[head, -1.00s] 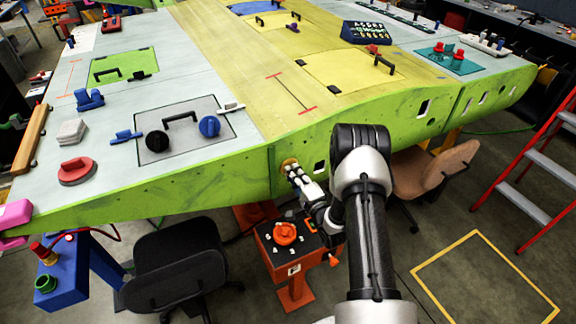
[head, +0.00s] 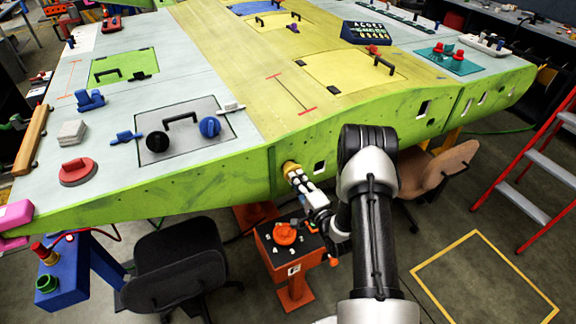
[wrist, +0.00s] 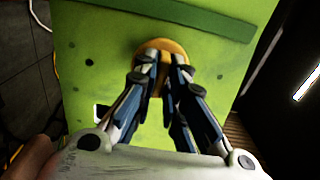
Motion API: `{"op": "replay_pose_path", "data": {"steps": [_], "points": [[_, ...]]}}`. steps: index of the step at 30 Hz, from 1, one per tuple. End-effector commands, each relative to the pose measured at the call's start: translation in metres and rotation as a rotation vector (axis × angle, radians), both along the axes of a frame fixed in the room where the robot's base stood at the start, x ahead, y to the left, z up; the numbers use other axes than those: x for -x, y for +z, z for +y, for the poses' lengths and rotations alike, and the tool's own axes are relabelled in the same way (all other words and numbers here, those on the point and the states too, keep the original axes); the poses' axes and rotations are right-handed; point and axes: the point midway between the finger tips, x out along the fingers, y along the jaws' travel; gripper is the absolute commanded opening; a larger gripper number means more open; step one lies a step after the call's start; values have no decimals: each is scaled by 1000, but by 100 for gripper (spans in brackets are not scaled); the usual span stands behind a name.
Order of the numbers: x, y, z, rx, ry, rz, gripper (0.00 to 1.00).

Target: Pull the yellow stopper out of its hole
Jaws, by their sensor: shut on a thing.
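The yellow stopper (head: 290,168) is at the green front edge face of the wing (head: 225,192), left of my arm in the head view. My gripper (head: 296,177) is shut on it. In the wrist view the stopper (wrist: 161,50) shows as a round yellow head with the fingertips of my gripper (wrist: 161,62) closed around its near part. The hole is hidden behind the stopper. I cannot tell how much of the stopper is still inside the hole.
An orange stand with a knob (head: 286,234) stands below my gripper. A black chair (head: 175,265) is at the lower left and a brown chair (head: 445,168) is right of my arm. A red ladder (head: 535,165) stands at the right.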

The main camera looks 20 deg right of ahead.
Motion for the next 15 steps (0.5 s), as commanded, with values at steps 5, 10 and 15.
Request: {"op": "replay_pose_path", "data": {"steps": [5, 10, 15], "points": [[9, 0, -1, 0, -1, -1, 0], [18, 0, -1, 0, -1, -1, 0], [26, 1, -1, 0, -1, -2, 0]]}}
